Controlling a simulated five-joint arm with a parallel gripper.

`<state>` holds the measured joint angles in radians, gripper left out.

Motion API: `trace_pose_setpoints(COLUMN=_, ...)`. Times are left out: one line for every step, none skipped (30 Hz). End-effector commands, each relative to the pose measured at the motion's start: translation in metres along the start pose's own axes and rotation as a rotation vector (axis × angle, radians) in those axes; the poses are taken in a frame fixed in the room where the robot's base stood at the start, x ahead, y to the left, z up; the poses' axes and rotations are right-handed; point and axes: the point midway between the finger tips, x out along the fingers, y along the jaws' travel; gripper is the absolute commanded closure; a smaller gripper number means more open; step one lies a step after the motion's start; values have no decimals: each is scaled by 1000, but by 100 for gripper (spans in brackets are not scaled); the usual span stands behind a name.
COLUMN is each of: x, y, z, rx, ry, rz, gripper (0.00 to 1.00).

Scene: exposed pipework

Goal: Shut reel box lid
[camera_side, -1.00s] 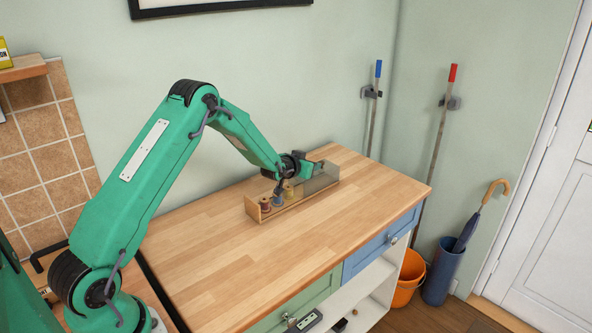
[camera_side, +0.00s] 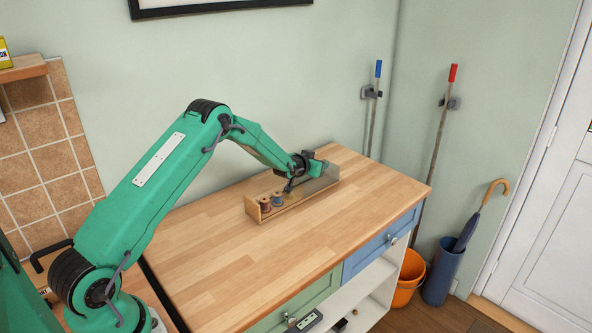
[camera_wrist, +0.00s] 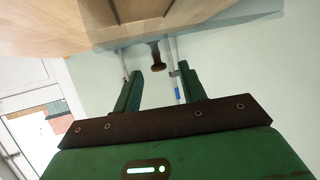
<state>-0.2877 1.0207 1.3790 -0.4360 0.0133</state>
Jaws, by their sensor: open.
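The wooden counter (camera_side: 220,245) is clear in front of and to the left of the box. The wall stands close behind it. Two poles (camera_side: 375,105) hang at the right. An orange bucket (camera_side: 408,280) and a blue umbrella stand (camera_side: 442,272) are on the floor.

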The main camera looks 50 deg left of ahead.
Motion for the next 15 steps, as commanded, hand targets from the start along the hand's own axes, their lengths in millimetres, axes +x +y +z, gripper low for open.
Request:
trace_pose_setpoints(x=4, y=0, z=0, rx=0, ry=0, rz=0, gripper=59)
trace_pose_setpoints(x=6, y=0, z=0, rx=0, ry=0, rz=0, gripper=59)
trace_pose_setpoints(x=9, y=0, z=0, rx=0, ry=0, rz=1, gripper=59)
trace_pose_setpoints(x=11, y=0, z=0, rx=0, ry=1, rz=1, gripper=59)
trace_pose_setpoints(x=13, y=1, z=0, rx=0, ry=1, rz=1, gripper=59)
trace_pose_setpoints(x=15, y=1, z=0, rx=0, ry=0, rz=1, gripper=59)
trace_pose_setpoints(x=16, y=1, z=1, rx=0, ry=-1, rz=1, gripper=59)
trace_pose_setpoints(x=17, y=1, z=0, rx=0, ry=-1, rz=1, gripper=59)
trace_pose_setpoints(x=18, y=1, z=0, rx=0, ry=0, rz=1, gripper=59)
trace_pose_setpoints(x=19, y=1, z=0, rx=0, ry=0, rz=1, gripper=59)
trace_pose_setpoints(x=20, y=1, z=0, rx=0, ry=0, rz=1, gripper=59)
trace_pose_setpoints(x=20, y=1, z=0, rx=0, ry=0, rz=1, gripper=59)
trace_pose_setpoints(x=21, y=1, z=0, rx=0, ry=0, rz=1, gripper=59)
trace_pose_setpoints(x=21, y=1, z=0, rx=0, ry=0, rz=1, gripper=59)
trace_pose_setpoints(x=21, y=1, z=0, rx=0, ry=0, rz=1, gripper=59)
